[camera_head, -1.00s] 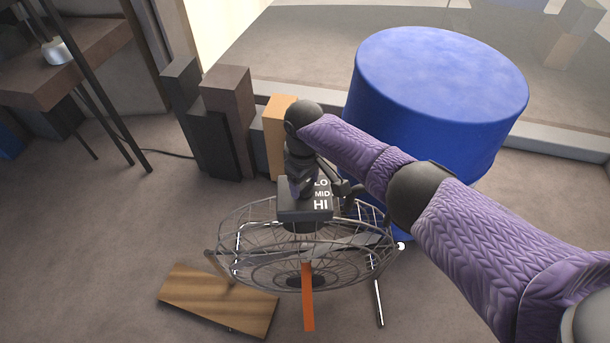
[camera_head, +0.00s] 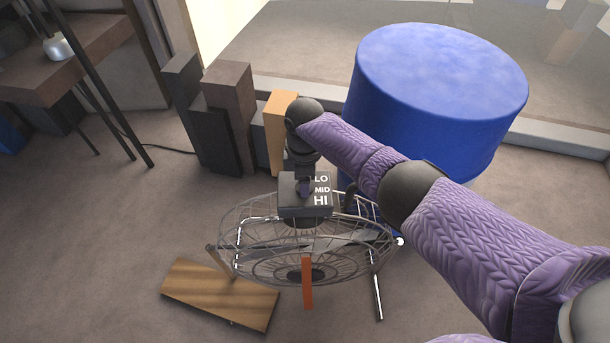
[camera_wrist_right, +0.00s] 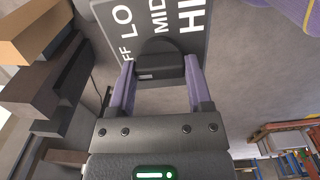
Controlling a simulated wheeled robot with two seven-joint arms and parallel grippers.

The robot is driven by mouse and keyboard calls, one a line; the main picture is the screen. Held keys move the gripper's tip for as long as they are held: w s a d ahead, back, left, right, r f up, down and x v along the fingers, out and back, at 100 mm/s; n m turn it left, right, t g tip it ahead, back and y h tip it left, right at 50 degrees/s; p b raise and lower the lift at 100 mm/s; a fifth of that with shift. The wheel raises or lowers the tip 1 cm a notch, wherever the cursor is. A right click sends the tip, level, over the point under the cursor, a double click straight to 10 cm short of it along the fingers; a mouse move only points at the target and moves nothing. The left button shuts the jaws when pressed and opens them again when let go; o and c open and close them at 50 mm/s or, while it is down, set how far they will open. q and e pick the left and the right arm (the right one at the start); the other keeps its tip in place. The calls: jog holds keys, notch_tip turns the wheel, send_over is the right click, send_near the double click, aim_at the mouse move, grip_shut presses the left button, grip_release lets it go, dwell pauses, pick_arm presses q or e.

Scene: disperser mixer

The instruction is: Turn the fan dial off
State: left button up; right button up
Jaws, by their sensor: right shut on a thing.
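The fan (camera_head: 262,262) stands on the floor, its round wire cage facing up and toward me. A dark control box (camera_head: 318,209) on top carries the labels LO, MID and HI. In the right wrist view this label plate (camera_wrist_right: 196,45) also shows part of OFF at left. The black fan dial (camera_wrist_right: 160,66) sits between the two purple fingers of my right gripper (camera_wrist_right: 158,84), which is shut on it. In the head view the right gripper (camera_head: 304,188) comes down onto the box from above, hiding most of the dial. My left gripper is not in view.
A large blue drum (camera_head: 440,95) stands behind and right of the fan. Dark and tan blocks (camera_head: 230,95) stand behind left. A wooden board (camera_head: 220,295) lies front left of the fan. A dark table (camera_head: 75,65) is far left. The left floor is mostly clear.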

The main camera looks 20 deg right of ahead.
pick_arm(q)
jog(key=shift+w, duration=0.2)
pick_arm(e)
jog(key=shift+n, duration=0.3)
jog(key=o, duration=1.1)
jog(key=shift+c, duration=0.2)
jog(key=shift+o, duration=1.1)
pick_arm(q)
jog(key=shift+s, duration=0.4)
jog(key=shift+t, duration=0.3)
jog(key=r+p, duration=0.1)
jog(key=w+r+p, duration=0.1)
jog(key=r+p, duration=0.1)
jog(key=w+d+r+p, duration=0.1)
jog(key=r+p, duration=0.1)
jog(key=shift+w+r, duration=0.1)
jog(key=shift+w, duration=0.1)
pick_arm(e)
notch_tip(320, 180, up, 10)
